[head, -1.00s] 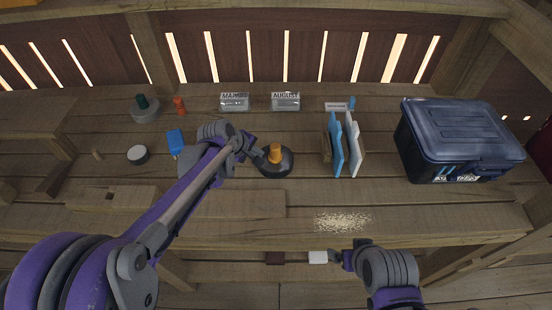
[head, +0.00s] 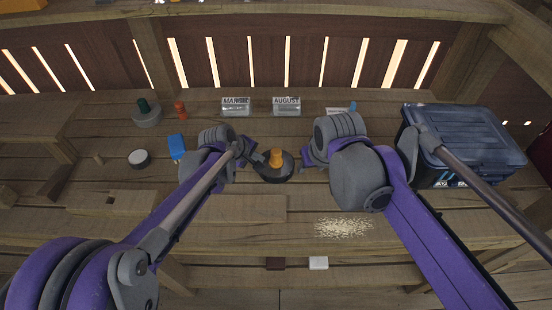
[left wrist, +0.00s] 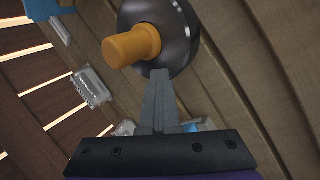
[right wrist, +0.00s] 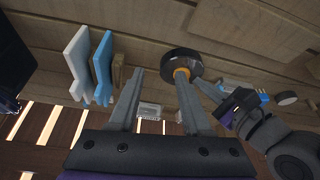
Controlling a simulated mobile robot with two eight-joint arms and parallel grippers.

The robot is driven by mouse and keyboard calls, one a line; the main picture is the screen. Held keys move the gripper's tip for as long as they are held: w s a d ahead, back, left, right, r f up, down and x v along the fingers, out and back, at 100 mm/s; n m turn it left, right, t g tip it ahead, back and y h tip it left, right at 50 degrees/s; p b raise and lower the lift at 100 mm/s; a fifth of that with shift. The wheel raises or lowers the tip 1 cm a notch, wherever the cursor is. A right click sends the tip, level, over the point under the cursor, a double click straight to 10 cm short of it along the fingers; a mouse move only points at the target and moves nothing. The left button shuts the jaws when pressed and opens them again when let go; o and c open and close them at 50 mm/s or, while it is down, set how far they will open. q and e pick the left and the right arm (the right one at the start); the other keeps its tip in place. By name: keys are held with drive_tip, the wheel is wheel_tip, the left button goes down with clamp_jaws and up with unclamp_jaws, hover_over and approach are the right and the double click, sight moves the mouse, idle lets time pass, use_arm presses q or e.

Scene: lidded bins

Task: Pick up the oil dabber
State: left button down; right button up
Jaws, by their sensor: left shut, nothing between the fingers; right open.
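The oil dabber appears to be the orange handle (head: 277,156) standing in a round dark dish (head: 266,178) at mid-bench. In the left wrist view the orange handle (left wrist: 130,46) and dish (left wrist: 186,50) are close by. My left gripper (head: 258,159) is shut and empty, its tips (left wrist: 160,76) at the dish, beside the handle's base. My right gripper (head: 305,166) is open to the right of the dish. In the right wrist view its fingertips (right wrist: 160,75) stand apart, and one finger partly covers the orange handle (right wrist: 181,72). Nothing is between them.
A blue lidded bin (head: 470,135) stands at right, partly behind my right arm. A green-topped grey pot (head: 146,115), an orange piece (head: 180,110) and a blue piece (head: 176,147) are at left. Blue and white boards (right wrist: 90,65) show in the right wrist view. Crumbs (head: 343,227) lie in front.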

drive_tip(key=n, duration=0.1)
approach(276, 151)
drive_tip(key=x, duration=0.4)
drive_tip(key=shift+w+d+f, duration=0.1)
drive_tip(key=shift+w+f, duration=0.1)
drive_tip(key=shift+w, duration=0.15)
drive_tip(key=shift+s+x, duration=0.15)
drive_tip(key=shift+x, duration=1.35)
drive_tip(key=shift+s+x, duration=0.15)
drive_tip(key=shift+x, duration=1.35)
clamp_jaws()
